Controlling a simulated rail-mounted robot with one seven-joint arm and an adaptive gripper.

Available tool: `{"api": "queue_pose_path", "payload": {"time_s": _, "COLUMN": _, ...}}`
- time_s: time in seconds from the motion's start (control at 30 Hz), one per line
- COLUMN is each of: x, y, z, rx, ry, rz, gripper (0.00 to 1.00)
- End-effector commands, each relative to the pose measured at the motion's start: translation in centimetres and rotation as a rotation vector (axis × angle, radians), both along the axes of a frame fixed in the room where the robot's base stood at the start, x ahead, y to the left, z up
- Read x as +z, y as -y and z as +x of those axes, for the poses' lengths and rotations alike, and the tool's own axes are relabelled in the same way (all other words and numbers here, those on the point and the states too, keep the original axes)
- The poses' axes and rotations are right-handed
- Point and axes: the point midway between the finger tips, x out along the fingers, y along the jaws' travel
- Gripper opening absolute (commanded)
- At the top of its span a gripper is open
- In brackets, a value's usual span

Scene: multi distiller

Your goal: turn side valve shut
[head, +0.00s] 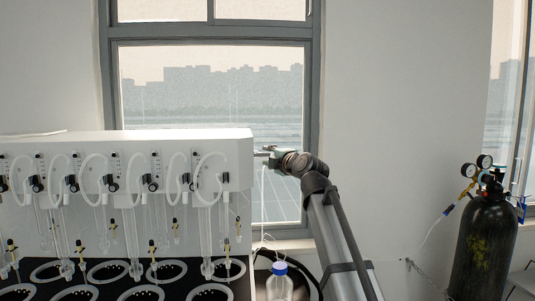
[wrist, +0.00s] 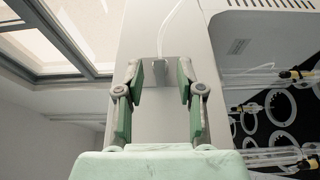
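The white distiller (head: 125,150) stands at left in the head view, and its pale side panel fills the middle of the wrist view (wrist: 150,40). A small grey side valve (wrist: 160,72) sits on that panel, in line with the gap between my fingertips. My gripper (wrist: 160,80) has green finger pads spread apart, one on either side of the valve; I cannot tell whether either touches it. In the head view my gripper (head: 268,152) is at the distiller's right side, beside its upper corner. The valve's handle angle is not clear.
A thin white tube (wrist: 170,27) runs along the panel by the valve. A blue-capped bottle (head: 280,283) stands below my arm. Glass tubes and black round heaters (head: 108,270) line the distiller's front. A black gas cylinder (head: 484,245) stands far right. A window is behind.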

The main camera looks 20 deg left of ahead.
Motion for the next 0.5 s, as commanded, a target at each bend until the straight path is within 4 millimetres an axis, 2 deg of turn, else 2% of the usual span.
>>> {"api": "queue_pose_path", "payload": {"time_s": 0.13, "x": 0.09, "y": -0.73, "z": 0.62, "rx": 0.0, "ry": 0.001, "rz": 0.001, "gripper": 0.38}}
{"api": "queue_pose_path", "payload": {"time_s": 0.43, "x": 0.0, "y": -0.85, "z": 0.67, "rx": 0.0, "ry": 0.001, "rz": 0.001, "gripper": 0.38}}
{"api": "queue_pose_path", "payload": {"time_s": 0.47, "x": -0.01, "y": -0.85, "z": 0.67, "rx": 0.0, "ry": 0.001, "rz": 0.001, "gripper": 0.34}}
{"api": "queue_pose_path", "payload": {"time_s": 0.5, "x": 0.0, "y": -0.85, "z": 0.67, "rx": 0.0, "ry": 0.001, "rz": 0.001, "gripper": 0.2}}
